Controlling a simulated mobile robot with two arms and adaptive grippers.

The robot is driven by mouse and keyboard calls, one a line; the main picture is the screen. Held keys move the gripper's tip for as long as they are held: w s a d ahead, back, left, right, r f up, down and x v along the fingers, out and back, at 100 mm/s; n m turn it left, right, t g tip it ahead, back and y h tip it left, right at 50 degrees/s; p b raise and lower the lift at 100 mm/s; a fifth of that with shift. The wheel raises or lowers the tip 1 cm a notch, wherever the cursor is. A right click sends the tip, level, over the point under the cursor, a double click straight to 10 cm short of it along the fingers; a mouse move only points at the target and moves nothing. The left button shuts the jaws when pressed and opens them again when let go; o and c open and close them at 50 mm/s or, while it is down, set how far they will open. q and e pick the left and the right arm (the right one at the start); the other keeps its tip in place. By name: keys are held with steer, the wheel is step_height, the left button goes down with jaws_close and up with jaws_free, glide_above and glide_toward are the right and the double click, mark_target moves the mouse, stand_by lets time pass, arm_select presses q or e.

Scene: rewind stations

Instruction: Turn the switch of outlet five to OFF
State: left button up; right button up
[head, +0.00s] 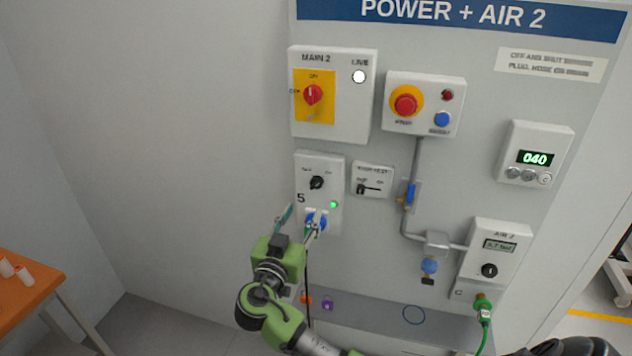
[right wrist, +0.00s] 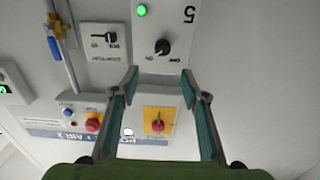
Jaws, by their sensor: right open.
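The outlet five box (head: 305,172) is a white panel on the grey wall, marked 5. Its black rotary switch (head: 317,182) sits between two small labels; its exact setting is hard to read. A green lamp (head: 334,204) on the box is lit. A blue socket (head: 323,217) lies below, partly behind my gripper. My right gripper (head: 299,223) is open and empty in front of the lower part of the box. In the right wrist view, upside down, the switch (right wrist: 162,46) lies beyond the gap between the open fingertips (right wrist: 160,76), apart from them. My left gripper is not in view.
Close right of the box is a small panel with a black switch (head: 369,188). Above is the MAIN 2 box (head: 333,119) with a red knob on yellow. A grey ledge (head: 375,311) runs below. The wall to the left is bare; an orange table (head: 40,283) stands lower left.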

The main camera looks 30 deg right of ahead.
mark_target(315, 185)
steer(key=p+x, duration=0.5)
steer(key=x, duration=0.6)
steer(key=shift+w+d, duration=0.1)
steer(key=shift+w, duration=0.35)
steer(key=shift+w+d, duration=0.2)
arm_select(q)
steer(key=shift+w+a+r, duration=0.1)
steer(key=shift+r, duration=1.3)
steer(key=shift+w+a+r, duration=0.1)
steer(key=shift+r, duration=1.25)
arm_select(e)
steer(key=shift+w+d, duration=0.1)
steer(key=shift+d, duration=0.05)
steer(key=c, duration=0.9)
steer(key=shift+c, duration=1)
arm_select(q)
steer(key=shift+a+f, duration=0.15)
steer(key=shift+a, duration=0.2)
arm_select(e)
steer(key=shift+f, duration=0.1)
